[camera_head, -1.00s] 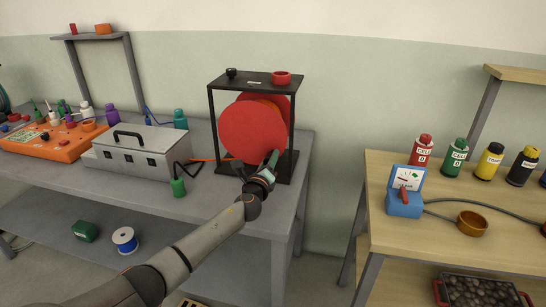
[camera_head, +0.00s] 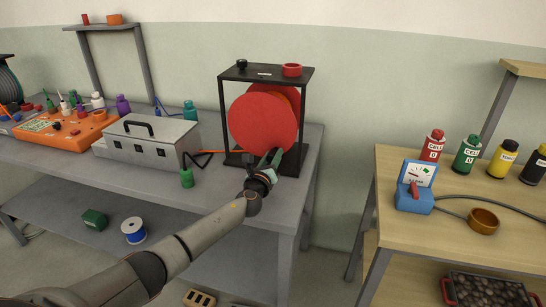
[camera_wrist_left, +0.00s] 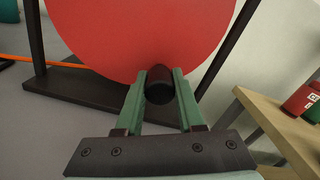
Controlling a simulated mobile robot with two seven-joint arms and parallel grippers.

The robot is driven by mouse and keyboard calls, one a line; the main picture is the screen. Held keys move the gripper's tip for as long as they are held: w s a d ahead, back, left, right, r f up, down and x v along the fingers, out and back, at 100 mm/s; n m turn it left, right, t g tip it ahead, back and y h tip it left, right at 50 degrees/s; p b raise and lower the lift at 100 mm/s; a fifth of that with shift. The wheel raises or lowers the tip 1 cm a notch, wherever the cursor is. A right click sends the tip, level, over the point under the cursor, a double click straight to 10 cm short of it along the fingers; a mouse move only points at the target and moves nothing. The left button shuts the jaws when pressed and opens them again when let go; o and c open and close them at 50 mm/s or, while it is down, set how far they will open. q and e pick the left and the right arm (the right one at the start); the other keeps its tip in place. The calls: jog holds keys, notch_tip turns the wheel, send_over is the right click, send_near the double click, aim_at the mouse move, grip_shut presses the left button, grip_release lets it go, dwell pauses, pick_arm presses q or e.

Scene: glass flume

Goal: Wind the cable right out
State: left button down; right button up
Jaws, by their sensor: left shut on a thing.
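A cable reel with a red disc (camera_head: 262,118) stands in a black frame (camera_head: 222,112) at the right end of the grey bench. My left gripper (camera_head: 273,160) is at the lower right edge of the disc. In the left wrist view the red disc (camera_wrist_left: 140,30) fills the top, and the green fingers (camera_wrist_left: 159,92) are shut on a dark round handle (camera_wrist_left: 159,85) in front of it. An orange cable (camera_head: 210,151) leaves the reel to the left along the bench; it also shows in the left wrist view (camera_wrist_left: 15,57). My right gripper is not in view.
A wooden table (camera_head: 405,235) with a blue meter (camera_head: 414,198) and several bottles is at the right, across a gap.

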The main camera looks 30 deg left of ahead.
pick_arm(q)
jog(key=c, duration=0.5)
grip_release()
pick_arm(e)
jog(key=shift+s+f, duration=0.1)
pick_arm(q)
jog(key=shift+s+d+p, duration=0.1)
jog(key=shift+s+p, duration=0.25)
jog(key=shift+s, duration=0.25)
jog(key=p+v, duration=0.2)
jog(key=v, duration=0.8)
jog(key=shift+s+d, duration=0.1)
jog(key=shift+s, duration=0.05)
jog(key=shift+s+d, duration=0.15)
jog(key=shift+s, duration=0.3)
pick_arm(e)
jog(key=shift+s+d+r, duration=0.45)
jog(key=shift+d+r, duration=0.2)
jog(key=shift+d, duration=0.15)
